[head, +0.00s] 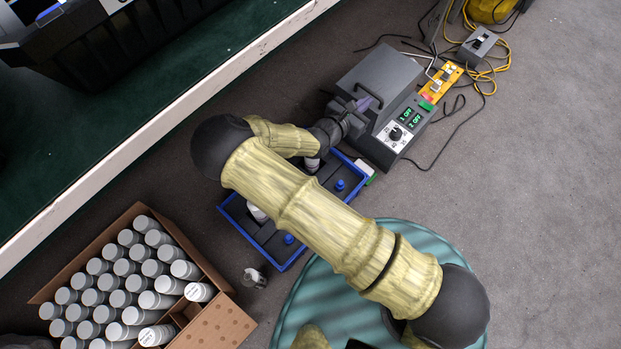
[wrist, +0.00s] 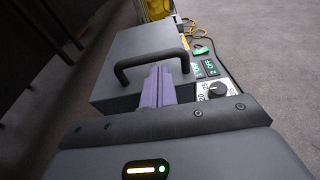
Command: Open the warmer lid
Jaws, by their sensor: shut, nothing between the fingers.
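The warmer (head: 380,97) is a dark grey box on the floor with a green-lit display and a white dial panel on its right side. Its lid (wrist: 133,45) is down and carries a black bar handle (wrist: 125,72). My gripper (head: 366,104) is at the front of the lid by the handle. In the wrist view my gripper's purple fingers (wrist: 159,84) are together and overlap the handle's right part. Nothing shows between them. I cannot tell whether they touch the handle. My arm hides part of the warmer's front in the head view.
A blue-rimmed tray (head: 284,266) with dark compartments lies in front of the warmer, partly under my arm. A cardboard box (head: 237,312) of several white-capped jars stands lower left. A yellow power strip (head: 441,82) and cables lie right of the warmer. Floor at right is clear.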

